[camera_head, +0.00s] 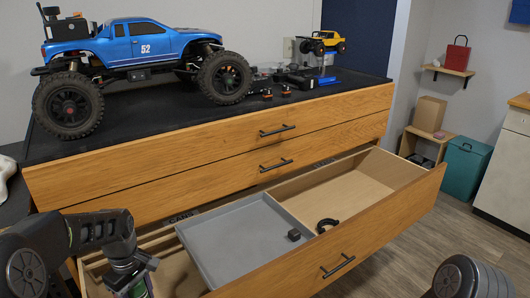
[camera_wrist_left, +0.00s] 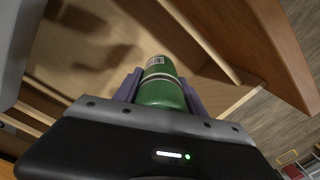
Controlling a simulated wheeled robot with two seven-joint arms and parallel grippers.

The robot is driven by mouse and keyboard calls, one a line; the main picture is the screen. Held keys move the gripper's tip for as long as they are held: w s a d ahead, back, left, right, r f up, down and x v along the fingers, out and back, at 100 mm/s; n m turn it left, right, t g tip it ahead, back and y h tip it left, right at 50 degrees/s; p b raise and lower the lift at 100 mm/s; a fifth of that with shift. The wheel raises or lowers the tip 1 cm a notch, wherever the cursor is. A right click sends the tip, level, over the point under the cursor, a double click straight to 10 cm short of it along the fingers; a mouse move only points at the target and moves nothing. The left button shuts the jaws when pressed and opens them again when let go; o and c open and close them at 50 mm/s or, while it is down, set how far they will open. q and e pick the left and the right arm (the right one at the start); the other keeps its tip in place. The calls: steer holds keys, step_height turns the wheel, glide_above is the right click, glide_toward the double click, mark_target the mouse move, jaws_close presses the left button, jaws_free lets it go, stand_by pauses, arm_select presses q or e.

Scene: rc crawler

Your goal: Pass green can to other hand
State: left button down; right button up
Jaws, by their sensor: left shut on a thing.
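The green can (camera_wrist_left: 160,92) sits between the two purple fingers of my left gripper (camera_wrist_left: 159,78) in the left wrist view. My left gripper is shut on it. In the head view my left gripper (camera_head: 132,278) is at the lower left, over the left part of the open drawer (camera_head: 330,262). Only a little green of the can shows there, at the bottom edge of the picture. A dark rounded part of my right arm shows at the lower right; my right gripper is out of view.
The drawer holds a grey tray (camera_head: 222,232), a small black block (camera_head: 293,235) and a black ring-shaped piece (camera_head: 327,225). Its right compartment is mostly empty. A blue truck (camera_head: 150,45) and a yellow crawler (camera_head: 322,43) stand on the black cabinet top (camera_head: 190,107).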

arm_select(q)
steer(key=w+d+r+m+p, duration=0.3)
steer(key=d+r+m+p, duration=0.6)
steer(key=d+r+m, duration=0.4)
steer(key=shift+w+d+r, duration=0.35)
steer(key=shift+d+r, duration=0.25)
steer(key=shift+d, duration=0.3)
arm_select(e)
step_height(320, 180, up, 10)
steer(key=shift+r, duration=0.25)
arm_select(q)
steer(key=d+r+m, duration=0.1)
steer(key=d+r, duration=0.1)
steer(key=d, duration=0.6)
steer(key=d+r+m, duration=0.1)
steer(key=d+r, duration=0.2)
steer(key=d, duration=0.6)
steer(key=shift+s+r, duration=0.15)
steer(key=shift+s, duration=0.1)
steer(key=shift+d, duration=0.1)
